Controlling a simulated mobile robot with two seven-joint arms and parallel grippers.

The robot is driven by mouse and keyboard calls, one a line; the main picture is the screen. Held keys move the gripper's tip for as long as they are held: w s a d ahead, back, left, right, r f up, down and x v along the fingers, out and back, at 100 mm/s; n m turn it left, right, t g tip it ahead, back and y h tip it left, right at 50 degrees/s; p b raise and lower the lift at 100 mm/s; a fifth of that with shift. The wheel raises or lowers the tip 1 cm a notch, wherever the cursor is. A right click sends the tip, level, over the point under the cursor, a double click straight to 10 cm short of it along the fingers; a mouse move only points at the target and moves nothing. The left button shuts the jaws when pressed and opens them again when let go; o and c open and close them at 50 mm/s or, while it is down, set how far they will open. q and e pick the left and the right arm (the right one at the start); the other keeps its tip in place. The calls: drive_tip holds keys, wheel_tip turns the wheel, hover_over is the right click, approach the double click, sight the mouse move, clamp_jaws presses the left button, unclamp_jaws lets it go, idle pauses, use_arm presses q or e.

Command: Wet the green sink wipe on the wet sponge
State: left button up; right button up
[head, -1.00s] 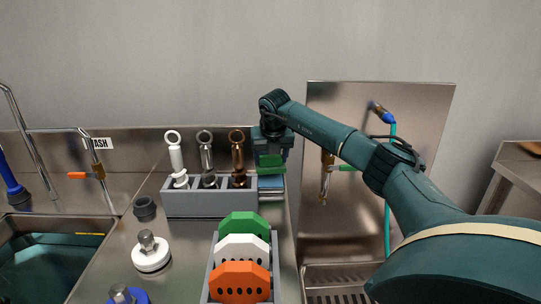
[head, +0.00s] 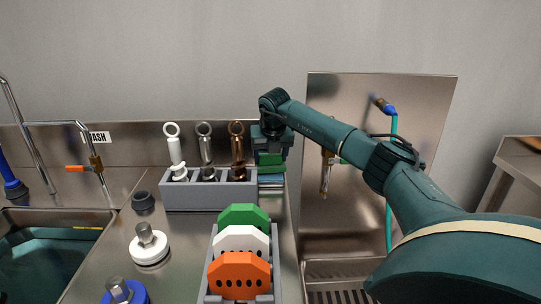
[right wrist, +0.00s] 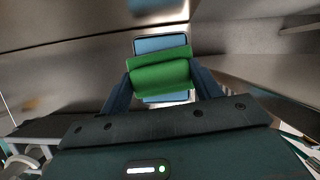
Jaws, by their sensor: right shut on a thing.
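The green sink wipe (right wrist: 160,77) is held between the two fingers of my right gripper (right wrist: 161,82). My right gripper also shows in the head view (head: 271,142), with the wipe (head: 270,160) below it. A flat blue pad, apparently the wet sponge (right wrist: 161,44), lies behind the wipe in the right wrist view, showing on both sides of it. In the head view this sponge (head: 271,181) shows just under the wipe, beside the grey holder's right end. I cannot tell whether wipe and sponge touch. My left gripper is not in view.
A grey holder (head: 207,197) with white, grey and copper ringed tools stands left of the sponge. A rack (head: 274,262) of green, white and orange plates stands nearer. A sink (head: 45,250) is at left, and a metal panel with a teal hose (head: 391,160) at right.

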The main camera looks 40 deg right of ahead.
sight(270, 156)
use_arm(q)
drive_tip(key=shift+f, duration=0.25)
use_arm(e)
drive_tip(key=shift+f, duration=0.5)
idle(0.6)
wheel_tip(270, 156, up, 3)
drive_tip(key=shift+f+p, duration=0.15)
drive_tip(key=shift+p, duration=0.85)
drive_tip(key=shift+r+p, duration=0.6)
drive_tip(key=shift+r, duration=0.1)
wheel_tip(270, 156, up, 2)
drive_tip(key=shift+r+p, duration=0.1)
drive_tip(key=shift+p, duration=0.75)
drive_tip(key=shift+r+p, duration=0.45)
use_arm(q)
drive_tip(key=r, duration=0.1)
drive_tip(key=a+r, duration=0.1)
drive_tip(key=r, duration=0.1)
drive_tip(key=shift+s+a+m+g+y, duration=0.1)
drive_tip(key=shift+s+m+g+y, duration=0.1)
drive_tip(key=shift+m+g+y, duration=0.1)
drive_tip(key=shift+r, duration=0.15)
use_arm(e)
drive_tip(key=shift+f, duration=0.1)
